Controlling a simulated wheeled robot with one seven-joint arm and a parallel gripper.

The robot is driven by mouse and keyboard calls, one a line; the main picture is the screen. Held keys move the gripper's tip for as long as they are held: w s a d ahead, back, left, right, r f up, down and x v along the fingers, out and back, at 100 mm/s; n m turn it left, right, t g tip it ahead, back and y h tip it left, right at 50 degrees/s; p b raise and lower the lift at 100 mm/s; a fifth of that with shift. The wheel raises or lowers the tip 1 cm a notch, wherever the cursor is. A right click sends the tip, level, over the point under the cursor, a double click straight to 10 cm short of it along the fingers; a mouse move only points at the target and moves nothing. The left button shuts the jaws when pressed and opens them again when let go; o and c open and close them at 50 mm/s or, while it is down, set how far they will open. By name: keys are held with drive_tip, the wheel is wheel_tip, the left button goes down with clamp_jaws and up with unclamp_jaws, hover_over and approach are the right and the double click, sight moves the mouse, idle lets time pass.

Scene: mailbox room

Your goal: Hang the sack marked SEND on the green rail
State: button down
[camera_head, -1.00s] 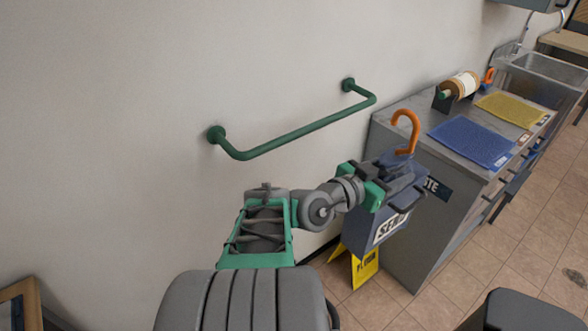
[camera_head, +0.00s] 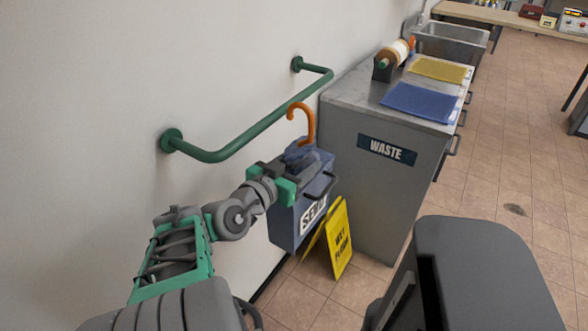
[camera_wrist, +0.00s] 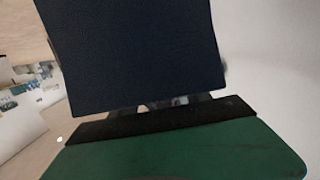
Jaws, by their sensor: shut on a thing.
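The blue sack marked SEND (camera_head: 296,215) hangs from my gripper (camera_head: 290,172), which is shut on its upper part. An orange hook (camera_head: 309,122) sticks up from the top of the sack, its curve open toward the lower left. The green rail (camera_head: 255,131) is fixed to the wall by two round flanges. In the head view the hook shows close beside the rail's right part; I cannot tell the gap in depth. In the wrist view the dark blue sack (camera_wrist: 135,50) fills the middle above the green and black gripper part (camera_wrist: 180,150).
A grey cabinet labelled WASTE (camera_head: 385,195) stands right of the sack, with a blue mat (camera_head: 418,102), a yellow mat (camera_head: 440,70) and a tape roll (camera_head: 392,54) on top. A yellow wet-floor sign (camera_head: 338,240) stands below the sack. Tiled floor lies open at right.

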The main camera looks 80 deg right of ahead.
drive_tip(key=w+d+f+b, duration=0.3)
drive_tip(key=w+f+b, duration=0.1)
drive_tip(key=w, duration=0.4)
drive_tip(key=shift+d+b, duration=0.2)
drive_tip(key=shift+b, duration=0.35)
idle(0.4)
drive_tip(key=c, duration=0.9)
unclamp_jaws()
drive_tip(key=o, duration=0.5)
drive_tip(key=shift+c, duration=0.2)
drive_tip(key=shift+f, duration=0.1)
